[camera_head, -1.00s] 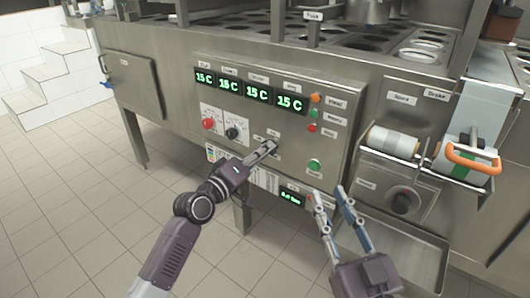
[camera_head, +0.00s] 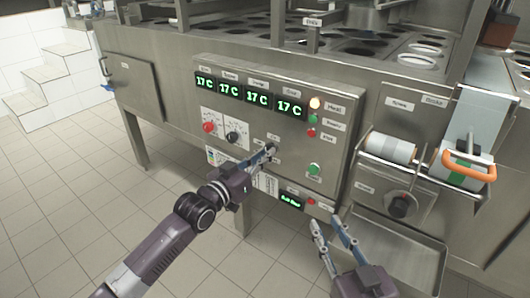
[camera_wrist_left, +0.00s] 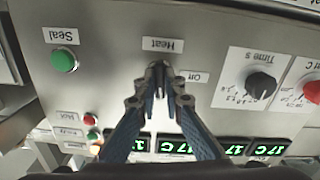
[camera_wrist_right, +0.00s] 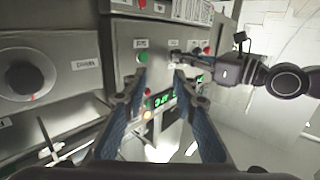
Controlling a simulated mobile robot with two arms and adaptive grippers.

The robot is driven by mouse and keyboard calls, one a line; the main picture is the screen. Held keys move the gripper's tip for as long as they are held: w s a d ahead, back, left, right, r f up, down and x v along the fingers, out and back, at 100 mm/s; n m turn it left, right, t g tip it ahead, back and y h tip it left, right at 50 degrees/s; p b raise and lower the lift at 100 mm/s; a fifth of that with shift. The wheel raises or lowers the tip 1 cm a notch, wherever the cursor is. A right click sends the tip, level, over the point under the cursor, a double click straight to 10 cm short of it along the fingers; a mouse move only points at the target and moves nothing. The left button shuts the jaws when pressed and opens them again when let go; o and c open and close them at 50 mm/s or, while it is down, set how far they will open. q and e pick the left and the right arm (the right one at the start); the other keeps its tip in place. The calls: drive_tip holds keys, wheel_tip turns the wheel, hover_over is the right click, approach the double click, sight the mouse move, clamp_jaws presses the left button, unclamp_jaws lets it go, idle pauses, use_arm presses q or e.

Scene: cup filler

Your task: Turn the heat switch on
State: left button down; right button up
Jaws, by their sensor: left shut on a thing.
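My left gripper (camera_head: 269,149) reaches the steel control panel (camera_head: 330,150), with its fingertips together at the heat switch. In the left wrist view the fingertips (camera_wrist_left: 158,68) meet just below the "Heat" label (camera_wrist_left: 162,45), beside the "On" label (camera_wrist_left: 193,77). The switch is mostly hidden between the fingertips. The heat lamp (camera_head: 315,103) at the panel's upper right glows bright orange-yellow. The temperature displays (camera_head: 257,95) read 17 C in green. My right gripper (camera_head: 324,222) is open and empty, low in front of the panel. It also shows open in the right wrist view (camera_wrist_right: 158,80).
A red knob (camera_head: 208,127) and a black knob (camera_head: 232,137) sit left of my left gripper. A green seal button (camera_head: 314,169) sits to its right. A film roll (camera_head: 390,148), a dial (camera_head: 402,204) and a steel tray (camera_head: 400,240) are at the right.

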use_arm(q)
drive_tip(key=shift+f+m+p, duration=0.15)
drive_tip(key=shift+m+p, duration=0.15)
drive_tip(key=shift+m, duration=0.7)
use_arm(e)
drive_tip(key=shift+s+d+f+g+h, duration=0.2)
drive_tip(key=shift+f+g, duration=0.25)
drive_tip(key=shift+f, duration=0.35)
drive_tip(key=shift+s+d+f+g+h, duration=0.1)
drive_tip(key=shift+s+f+g+h, duration=0.1)
drive_tip(key=shift+f+g, duration=0.4)
drive_tip(key=shift+s+d+f+g+h, duration=0.15)
drive_tip(key=shift+s+f+g, duration=0.1)
drive_tip(key=shift+f, duration=0.7)
use_arm(q)
drive_tip(key=c, duration=2)
unclamp_jaws()
drive_tip(key=shift+c, duration=0.2)
use_arm(e)
drive_tip(key=shift+w, duration=0.1)
use_arm(q)
drive_tip(key=v, duration=1.2)
